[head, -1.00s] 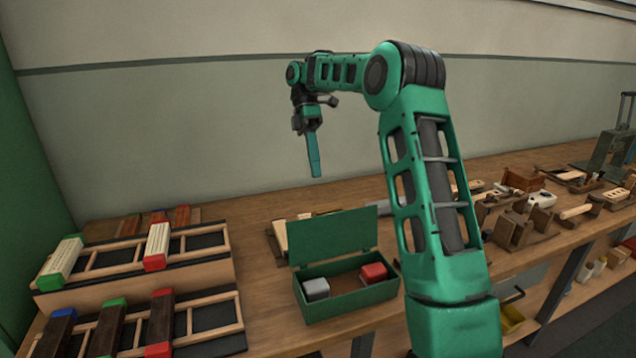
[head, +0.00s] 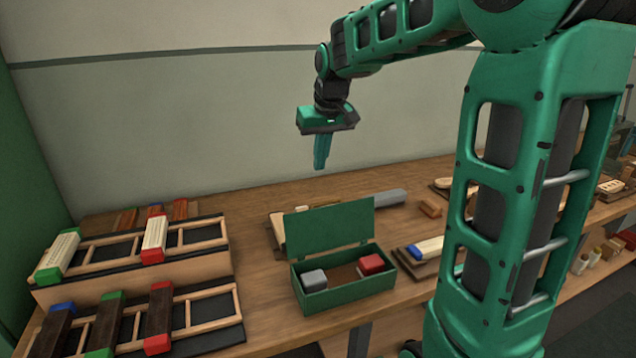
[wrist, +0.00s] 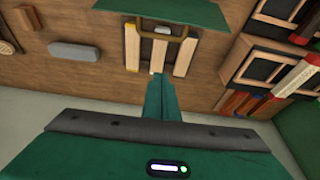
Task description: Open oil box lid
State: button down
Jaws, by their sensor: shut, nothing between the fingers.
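The green oil box (head: 350,297) stands on the wooden bench in the head view. Its green lid (head: 329,229) is raised and stands upright along the back edge. A grey block (head: 314,280) lies inside at the left and a red block (head: 371,264) at the right. My gripper (head: 322,166) hangs above and behind the box, pointing down, apart from the lid. Its fingers are shut and empty. In the wrist view the gripper (wrist: 157,80) shows at the middle, with a green panel (wrist: 175,12), likely the lid, at the top edge.
Racks of brushes (head: 190,240) fill the bench's left side. Behind the box lie a wooden frame (head: 277,232) and a grey bar (head: 390,198). A blue-and-white brush (head: 430,248) lies on a board to the right. Open air surrounds my gripper.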

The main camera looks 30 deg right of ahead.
notch_tip(320, 180, down, 9)
jog(key=s, duration=0.1)
dwell(0.7)
